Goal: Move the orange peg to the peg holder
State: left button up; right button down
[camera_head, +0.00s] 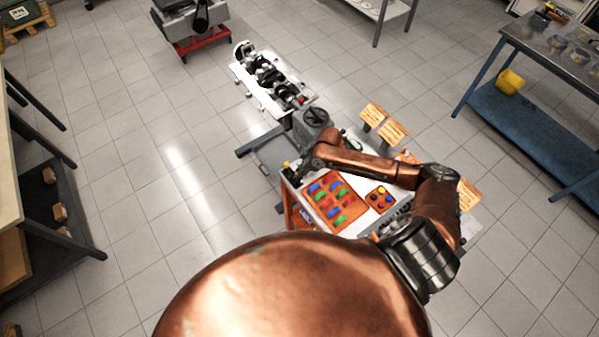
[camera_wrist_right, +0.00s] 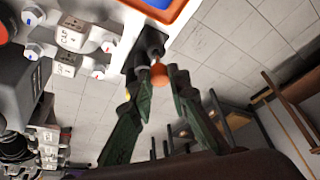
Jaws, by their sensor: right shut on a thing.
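The orange peg (camera_wrist_right: 160,74) shows in the right wrist view as a small rounded orange end between the fingertips of my right gripper (camera_wrist_right: 163,86). The gripper's two green fingers are closed on it. A dark two-part block (camera_wrist_right: 147,48) is right behind the peg; I cannot tell whether they touch. In the head view, my right gripper (camera_head: 291,176) is small and mostly hidden at the left edge of the white worktop (camera_head: 352,186). A small orange board with round coloured spots (camera_head: 380,198) lies on the worktop; I cannot tell whether it is the peg holder. My left gripper is out of view.
A larger orange tray (camera_head: 318,219) with several coloured parts lies beside the right gripper. Labelled white blocks (camera_wrist_right: 72,35) show in the wrist view.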

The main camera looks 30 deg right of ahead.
jog(key=shift+f+b, duration=0.85)
jog(key=shift+f, duration=1)
dwell(0.7)
jog(key=c, duration=2.1)
grip_release()
jog(key=shift+r+p, duration=0.25)
jog(key=shift+p, duration=0.05)
jog(key=shift+r+p, duration=1.25)
jog(key=shift+p, duration=0.2)
jog(key=shift+o, duration=0.6)
jog(key=o, duration=0.5)
jog(key=shift+c, duration=0.2)
